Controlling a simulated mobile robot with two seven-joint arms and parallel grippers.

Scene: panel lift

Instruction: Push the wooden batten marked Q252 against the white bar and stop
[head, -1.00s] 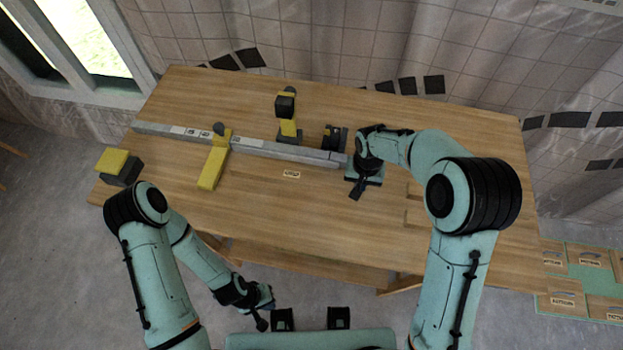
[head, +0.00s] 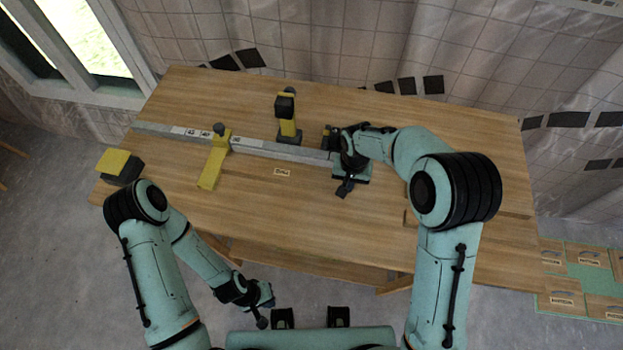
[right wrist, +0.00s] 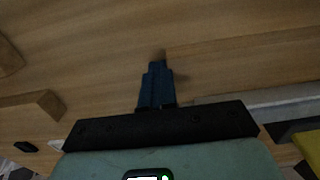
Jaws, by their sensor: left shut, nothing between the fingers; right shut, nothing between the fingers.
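The wooden batten (head: 282,172) lies on the table beside the pale bar and shows mostly by its small label; its edges blend into the wood, and I cannot read the label surely. The long white-grey bar (head: 280,149) crosses the table on the far side. In the right wrist view a wooden edge (right wrist: 245,45) shows ahead of my right fingers. My right gripper (head: 347,187) is shut at the bar's right end; its fingertips (right wrist: 158,58) seem to meet the wood, but contact is unclear. My left gripper (head: 264,318) is shut and empty, off the table's front edge.
A yellow stop (head: 213,165) straddles the bar. A yellow-black tool (head: 287,115) stands behind it. A yellow-topped block (head: 118,167) is at the left edge. Labelled wooden pieces lie on a green mat (head: 585,272) at right. The table's front middle is clear.

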